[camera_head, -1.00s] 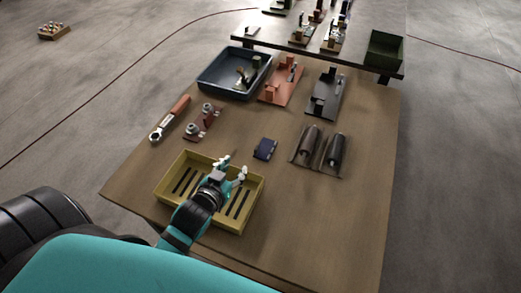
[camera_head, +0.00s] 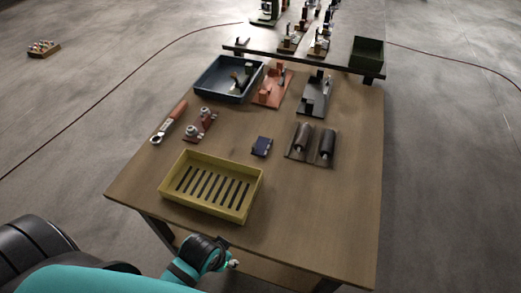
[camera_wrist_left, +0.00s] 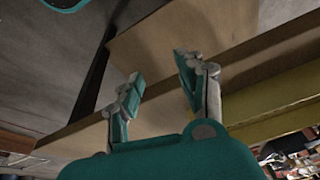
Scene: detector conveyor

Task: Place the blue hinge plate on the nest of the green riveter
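A small dark blue piece (camera_head: 262,146), which looks like the blue hinge plate, lies on the wooden table behind the yellow tray. My left gripper (camera_head: 233,264) is low at the table's front edge, in front of the yellow tray and well apart from the blue piece. In the left wrist view my left gripper (camera_wrist_left: 160,85) has its fingers spread, with nothing between them. My right gripper is not in view.
A yellow slotted tray (camera_head: 166,187) stands near the front. A blue bin (camera_head: 214,91), a red fixture (camera_head: 268,94), a black fixture (camera_head: 314,98), dark rollers (camera_head: 327,145) and a ratchet tool (camera_head: 169,122) stand around. A dark green box (camera_head: 367,53) is on the back bench. The table's right front is clear.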

